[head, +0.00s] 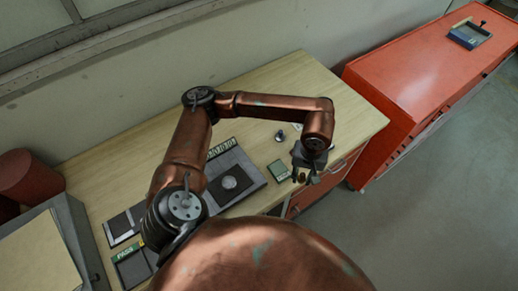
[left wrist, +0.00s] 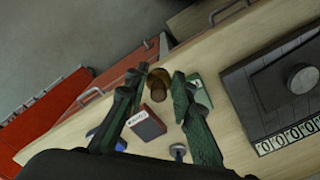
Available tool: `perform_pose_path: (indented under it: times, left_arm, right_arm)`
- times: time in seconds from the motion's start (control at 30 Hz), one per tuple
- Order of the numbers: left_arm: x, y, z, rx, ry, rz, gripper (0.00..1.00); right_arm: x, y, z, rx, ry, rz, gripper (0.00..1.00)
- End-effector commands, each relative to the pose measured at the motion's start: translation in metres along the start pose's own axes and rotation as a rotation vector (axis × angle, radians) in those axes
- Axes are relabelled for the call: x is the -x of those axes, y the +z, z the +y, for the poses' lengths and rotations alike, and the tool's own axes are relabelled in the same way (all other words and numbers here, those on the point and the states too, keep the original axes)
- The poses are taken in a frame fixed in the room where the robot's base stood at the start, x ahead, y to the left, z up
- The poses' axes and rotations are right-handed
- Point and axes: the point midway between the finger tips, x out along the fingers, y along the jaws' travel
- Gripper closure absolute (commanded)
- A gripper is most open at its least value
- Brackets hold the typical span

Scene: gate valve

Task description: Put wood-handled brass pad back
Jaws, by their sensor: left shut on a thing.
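My left gripper (head: 306,176) is over the front part of the wooden bench in the head view. In the left wrist view its two dark green fingers (left wrist: 157,86) stand on either side of the wood-handled brass pad (left wrist: 159,84) and are shut on it. The pad shows as a brown, rounded piece with a lighter tan part beyond it. In the head view only a small brownish bit of the pad (head: 302,177) shows below the fingers. I cannot tell whether it touches the bench. My right gripper is not in view.
A dark tray (head: 262,182) with a round grey disc and number tiles lies left of the gripper. A green box (head: 279,171), a small knob (head: 280,135) and a red labelled box (left wrist: 146,123) are close by. An orange cabinet (head: 400,100) stands right. The bench's back is clear.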

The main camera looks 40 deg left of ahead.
Motion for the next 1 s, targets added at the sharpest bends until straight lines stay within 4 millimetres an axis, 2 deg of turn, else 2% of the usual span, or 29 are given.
perform_pose_path:
  times: [0.03,0.2,0.4,0.6,0.73,1.0]
  left_arm:
    - [0.009,-0.003,-0.021,0.089,-0.003,0.0,1.0]
    - [0.026,-0.006,-0.076,0.365,-0.003,0.002,1.0]
    - [0.041,-0.004,-0.122,0.584,-0.001,0.002,1.0]
    - [0.047,-0.002,-0.141,0.679,0.002,0.001,1.0]
    - [0.044,-0.011,-0.147,0.698,0.001,-0.001,1.0]
    - [0.02,-0.068,-0.165,0.7,0.001,-0.002,1.0]
  right_arm:
    - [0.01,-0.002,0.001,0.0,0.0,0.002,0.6]
    - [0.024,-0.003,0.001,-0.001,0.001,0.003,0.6]
    - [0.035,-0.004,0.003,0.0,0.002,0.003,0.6]
    - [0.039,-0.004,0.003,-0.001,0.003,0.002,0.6]
    - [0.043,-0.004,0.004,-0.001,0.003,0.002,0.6]
    - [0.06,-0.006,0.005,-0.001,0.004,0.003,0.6]
